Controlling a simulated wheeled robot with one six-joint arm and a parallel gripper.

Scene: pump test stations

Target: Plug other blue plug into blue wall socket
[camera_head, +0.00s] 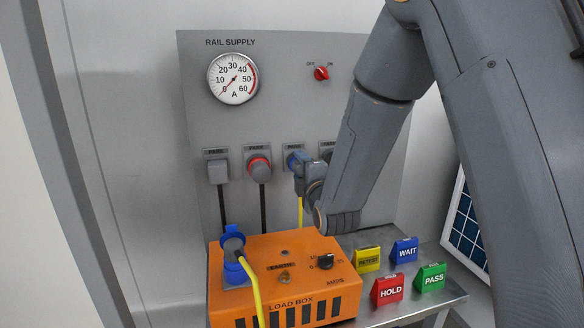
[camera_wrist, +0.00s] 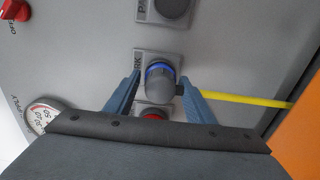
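A grey plug with a blue ring (camera_wrist: 160,82) is at a wall socket on the grey panel; a yellow cable runs from it. In the head view its blue part (camera_head: 293,159) shows beside my gripper (camera_head: 303,172), which partly covers it. In the wrist view my gripper (camera_wrist: 160,80) has one blue finger on each side of this plug, with a narrow gap seen at each side, so it looks open around it. Another blue plug (camera_head: 232,246) with a yellow cable stands in a blue socket (camera_head: 236,273) on the orange load box. How deep the wall plug sits is hard to tell.
A red plug (camera_head: 259,168) and a grey socket (camera_head: 217,171) are left of my gripper. The orange load box (camera_head: 310,300) stands below, beside yellow, blue, red and green signs (camera_head: 387,290). A gauge (camera_head: 233,78) and red switch (camera_head: 321,73) are higher on the panel.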

